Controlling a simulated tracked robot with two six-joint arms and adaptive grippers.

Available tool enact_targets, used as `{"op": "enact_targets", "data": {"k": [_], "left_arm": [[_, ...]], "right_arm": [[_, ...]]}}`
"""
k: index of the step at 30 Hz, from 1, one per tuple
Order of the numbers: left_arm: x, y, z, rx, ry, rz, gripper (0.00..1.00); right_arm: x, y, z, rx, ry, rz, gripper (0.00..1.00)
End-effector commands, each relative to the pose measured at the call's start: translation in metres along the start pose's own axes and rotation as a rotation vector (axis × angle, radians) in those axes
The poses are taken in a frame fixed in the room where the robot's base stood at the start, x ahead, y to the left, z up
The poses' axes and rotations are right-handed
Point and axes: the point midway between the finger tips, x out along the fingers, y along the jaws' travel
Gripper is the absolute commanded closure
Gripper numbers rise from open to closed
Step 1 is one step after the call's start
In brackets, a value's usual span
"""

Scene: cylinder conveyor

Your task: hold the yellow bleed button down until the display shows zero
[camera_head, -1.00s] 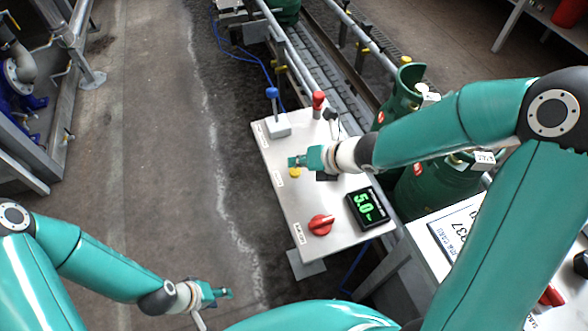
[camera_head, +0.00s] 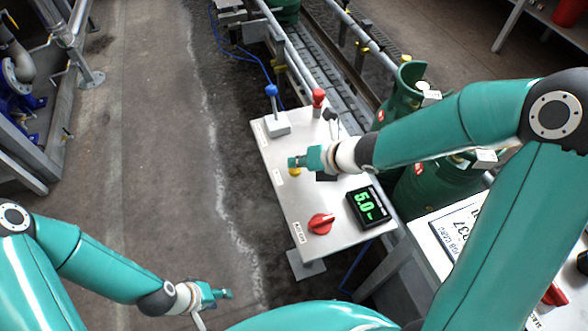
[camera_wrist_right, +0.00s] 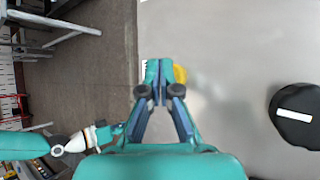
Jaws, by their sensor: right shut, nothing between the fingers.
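The yellow bleed button (camera_head: 295,171) is on the grey panel (camera_head: 290,200), mostly hidden under my right gripper (camera_head: 296,162). In the right wrist view the button (camera_wrist_right: 180,74) shows just right of the closed fingertips (camera_wrist_right: 159,66). My right gripper is shut and empty, over or against the button; I cannot tell whether it presses it. The display (camera_head: 367,206) on the panel reads 5.0 in green. My left gripper (camera_head: 224,294) is over the floor at lower left, away from the panel; its finger opening is too small to tell.
The panel also carries a red rotary knob (camera_head: 321,223), a blue-topped lever (camera_head: 272,92) and a red-topped one (camera_head: 318,98). Green cylinders (camera_head: 430,195) stand right of it, by the conveyor (camera_head: 330,70). Open floor (camera_head: 150,150) lies to the left.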

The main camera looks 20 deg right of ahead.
Motion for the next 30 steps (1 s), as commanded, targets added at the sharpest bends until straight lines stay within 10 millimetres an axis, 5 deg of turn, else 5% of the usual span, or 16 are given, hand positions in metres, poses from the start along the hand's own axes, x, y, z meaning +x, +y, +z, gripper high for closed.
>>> {"op": "enact_targets", "data": {"k": [30], "left_arm": [[0.0075,-0.0027,-0.0001,0.0,0.0,0.0,0.6]], "right_arm": [[0.0049,-0.0031,-0.0033,-0.002,0.0,0.0,1.0]]}}
